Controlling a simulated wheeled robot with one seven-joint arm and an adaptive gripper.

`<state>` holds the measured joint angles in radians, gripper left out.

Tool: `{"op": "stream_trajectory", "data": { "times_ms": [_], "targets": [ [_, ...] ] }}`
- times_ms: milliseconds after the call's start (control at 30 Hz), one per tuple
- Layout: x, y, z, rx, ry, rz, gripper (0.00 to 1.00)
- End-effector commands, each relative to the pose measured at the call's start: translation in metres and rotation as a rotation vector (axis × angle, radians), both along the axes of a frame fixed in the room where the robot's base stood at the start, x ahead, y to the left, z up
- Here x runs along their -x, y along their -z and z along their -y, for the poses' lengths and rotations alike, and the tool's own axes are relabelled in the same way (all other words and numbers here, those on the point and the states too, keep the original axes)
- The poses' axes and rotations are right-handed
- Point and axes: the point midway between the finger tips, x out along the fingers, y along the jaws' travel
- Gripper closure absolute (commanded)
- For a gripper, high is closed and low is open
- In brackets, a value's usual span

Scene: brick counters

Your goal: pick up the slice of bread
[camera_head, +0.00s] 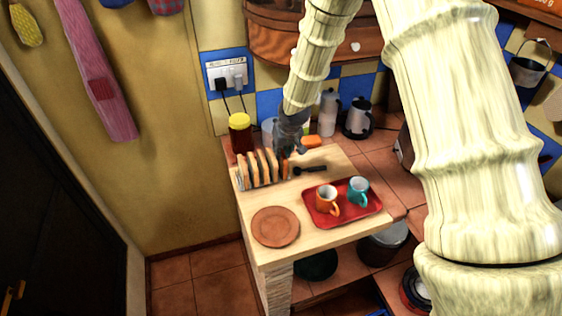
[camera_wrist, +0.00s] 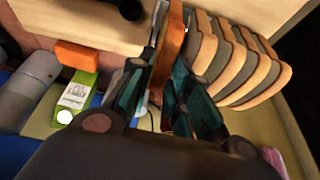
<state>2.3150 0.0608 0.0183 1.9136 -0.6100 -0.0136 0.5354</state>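A slice of bread (camera_wrist: 174,42) stands upright at the end of a row in the wrist view. Several more slices (camera_wrist: 235,60) stand beside it to the right. In the head view the row is a toast rack (camera_head: 262,168) at the back left of the wooden counter. My gripper (camera_wrist: 172,30) points down at the end slice, with one finger on each side of it. I cannot tell whether both fingers press on it. In the head view my gripper (camera_head: 287,150) is over the right end of the row, and its fingertips are hard to make out.
A red tray (camera_head: 333,217) holds an orange mug (camera_head: 326,198) and a teal mug (camera_head: 358,190). A round brown plate (camera_head: 275,227) lies at the front left. A yellow-lidded jar (camera_head: 240,134) stands behind the rack. A dark utensil (camera_head: 310,170) lies right of it.

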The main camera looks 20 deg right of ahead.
Motion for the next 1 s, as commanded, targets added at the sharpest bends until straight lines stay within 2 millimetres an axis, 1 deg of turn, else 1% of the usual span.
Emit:
{"op": "stream_trajectory", "data": {
  "times_ms": [200,267,300,333,733,867,1000],
  "targets": [
    [0.0,0.0,0.0,0.0,0.0,0.0,0.8],
    [0.0,0.0,0.0,0.0,-0.001,0.0,0.91],
    [0.0,0.0,0.0,0.0,-0.001,0.0,0.99],
    [0.0,0.0,0.0,0.0,-0.001,0.001,1.0],
    [-0.001,-0.003,0.0,0.0,-0.001,0.002,1.0],
    [-0.001,-0.012,0.0,0.0,-0.001,0.003,1.0],
    [-0.001,-0.03,0.0,-0.001,0.001,0.004,1.0]
  ]
}}
